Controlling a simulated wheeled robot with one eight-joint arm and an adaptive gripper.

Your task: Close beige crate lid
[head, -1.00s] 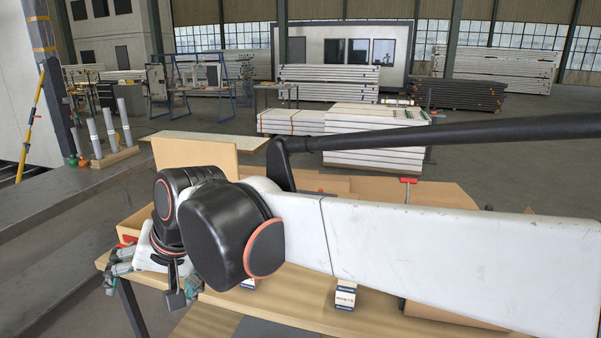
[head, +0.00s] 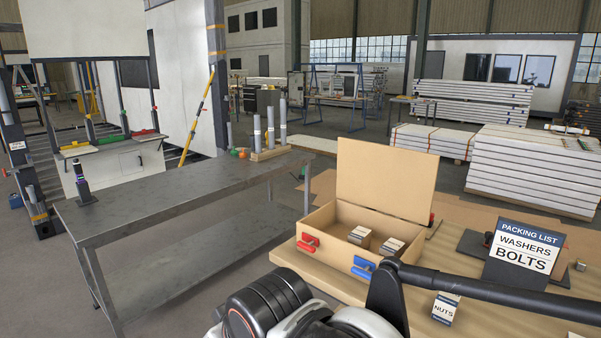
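The beige crate (head: 330,252) stands on the wooden workbench, right of the picture's middle. Its lid (head: 385,182) is open and stands nearly upright along the back edge. Two small boxes (head: 376,242) are inside the crate. A red latch (head: 308,243) and a blue latch (head: 362,267) are on its front wall. My arm shows at the bottom, in front of the crate, and partly covers its lower right corner. My gripper is not in view.
A packing list sign (head: 524,252) reading washers and bolts stands right of the crate. A nuts box (head: 445,309) is on the wooden workbench (head: 545,315). A grey metal table (head: 180,200) with a mostly bare top stands to the left.

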